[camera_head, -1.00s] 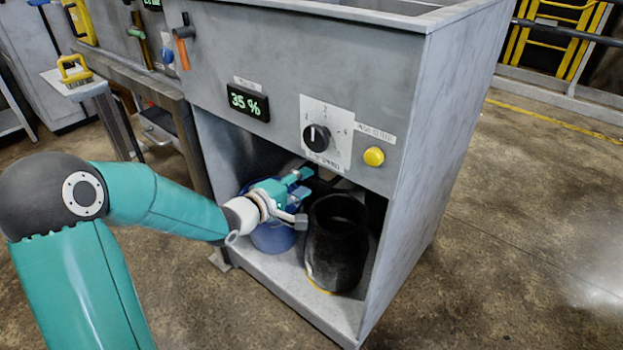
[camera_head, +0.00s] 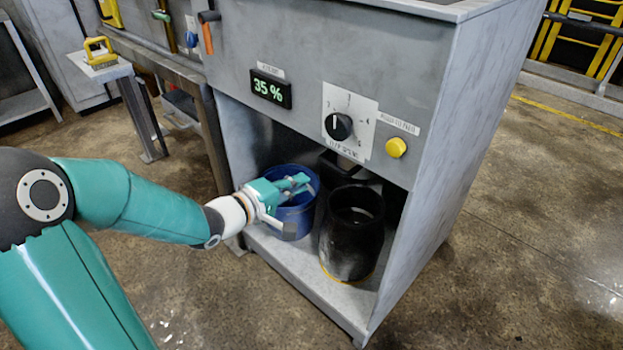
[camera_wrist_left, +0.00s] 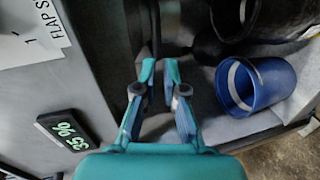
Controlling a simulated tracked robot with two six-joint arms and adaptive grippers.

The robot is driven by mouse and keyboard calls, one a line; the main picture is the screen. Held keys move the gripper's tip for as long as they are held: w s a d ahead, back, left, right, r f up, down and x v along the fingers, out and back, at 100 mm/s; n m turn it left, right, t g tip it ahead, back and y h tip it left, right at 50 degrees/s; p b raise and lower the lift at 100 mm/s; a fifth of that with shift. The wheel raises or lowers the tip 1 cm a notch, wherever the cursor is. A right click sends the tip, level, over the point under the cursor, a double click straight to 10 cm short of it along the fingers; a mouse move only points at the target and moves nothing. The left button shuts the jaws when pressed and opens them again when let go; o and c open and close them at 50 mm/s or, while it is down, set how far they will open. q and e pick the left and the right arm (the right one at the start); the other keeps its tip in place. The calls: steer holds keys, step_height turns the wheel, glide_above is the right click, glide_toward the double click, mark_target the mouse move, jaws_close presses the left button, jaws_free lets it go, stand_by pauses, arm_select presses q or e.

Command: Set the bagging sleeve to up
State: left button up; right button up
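Under the cabinet's front panel, a dark piece (camera_head: 348,166) hangs above the black open-topped container (camera_head: 350,245); it may be the bagging sleeve, but shadow hides its shape. The black container stands upright on the lower shelf and also shows in the left wrist view (camera_wrist_left: 285,14). My left gripper (camera_head: 304,184) is at the compartment opening, in front of the blue bucket (camera_head: 296,222). In the left wrist view the gripper's fingers (camera_wrist_left: 160,74) are apart with nothing between them. The bucket (camera_wrist_left: 256,88) lies to their right there. My right gripper is not in view.
The panel above the opening carries a 35 % display (camera_head: 270,89), a black rotary knob (camera_head: 338,126) and a yellow button (camera_head: 396,148). The cabinet's right side wall (camera_head: 440,180) bounds the compartment. The floor in front is clear.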

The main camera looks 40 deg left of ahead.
arm_select(q)
steer(key=a+f+y, duration=0.1)
steer(key=s+a+f+g, duration=0.1)
steer(key=f, duration=0.1)
steer(key=a+f+g+y, duration=0.1)
steer(key=a, duration=0.1)
steer(key=shift+s+f+y, duration=0.15)
steer(key=shift+s+y, duration=0.15)
jaws_close()
steer(key=s+f+n+g, duration=0.4)
steer(key=s+f+g, duration=0.35)
steer(key=f, duration=0.25)
steer(key=d+n+t+h, duration=0.1)
steer(key=d+n+h, duration=0.3)
steer(key=d+h, duration=0.5)
steer(key=w+a+r+n+t+y+b, duration=0.2)
steer(key=w+a+r+n+t+y, duration=0.35)
steer(key=w+r+n+t, duration=0.45)
steer(key=w+f+b, duration=0.3)
steer(key=w+f, duration=0.1)
steer(key=w, duration=0.5)
steer(key=shift+n+g+y, duration=0.35)
steer(key=shift+n, duration=0.05)
steer(key=shift+d+r, duration=0.2)
steer(key=shift+r, duration=0.8)
steer(key=shift+d+r, duration=0.15)
steer(key=shift+r, duration=0.85)
